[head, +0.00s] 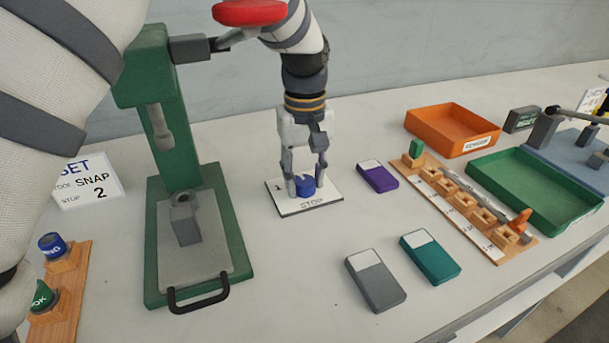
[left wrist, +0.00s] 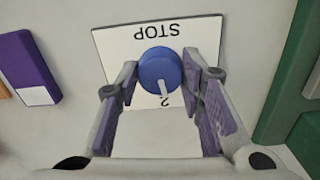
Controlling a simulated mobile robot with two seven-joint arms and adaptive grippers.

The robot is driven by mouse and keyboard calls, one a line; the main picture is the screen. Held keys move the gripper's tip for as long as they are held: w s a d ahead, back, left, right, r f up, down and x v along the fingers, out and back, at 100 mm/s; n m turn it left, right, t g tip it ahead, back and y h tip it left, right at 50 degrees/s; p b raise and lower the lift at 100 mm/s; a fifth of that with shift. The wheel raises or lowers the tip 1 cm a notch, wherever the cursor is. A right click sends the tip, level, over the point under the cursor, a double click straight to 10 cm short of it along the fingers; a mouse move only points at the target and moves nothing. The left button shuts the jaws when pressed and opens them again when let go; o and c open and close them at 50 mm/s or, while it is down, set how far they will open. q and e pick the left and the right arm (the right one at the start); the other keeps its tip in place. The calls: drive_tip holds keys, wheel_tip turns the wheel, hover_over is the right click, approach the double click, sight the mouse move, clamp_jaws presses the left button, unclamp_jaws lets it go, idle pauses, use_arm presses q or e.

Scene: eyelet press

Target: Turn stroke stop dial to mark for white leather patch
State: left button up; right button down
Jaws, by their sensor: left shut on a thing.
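The blue stop dial (head: 305,185) sits on a white plate (head: 310,207) lettered STOP, with a 1 at its left side in the head view. In the left wrist view the dial (left wrist: 160,69) has a white pointer line, which points down in the picture at the figure 2. My left gripper (head: 306,186) reaches down from above with a finger on either side of the dial, shut on it; its fingers also show in the left wrist view (left wrist: 160,85). A sign (head: 88,183) at the left reads SNAP, STOP 2. My right gripper is not in view.
The green press (head: 160,120) stands left of the dial. Purple (head: 377,176), teal (head: 430,257) and grey (head: 375,281) blocks with white ends lie to the right and front. Beyond are a wooden rack (head: 465,205), an orange tray (head: 452,130) and a green tray (head: 535,190).

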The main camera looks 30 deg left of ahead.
sight(305, 180)
use_arm(q)
drive_tip(key=shift+m, duration=0.9)
drive_tip(key=o, duration=1.2)
wheel_tip(305, 180, up, 12)
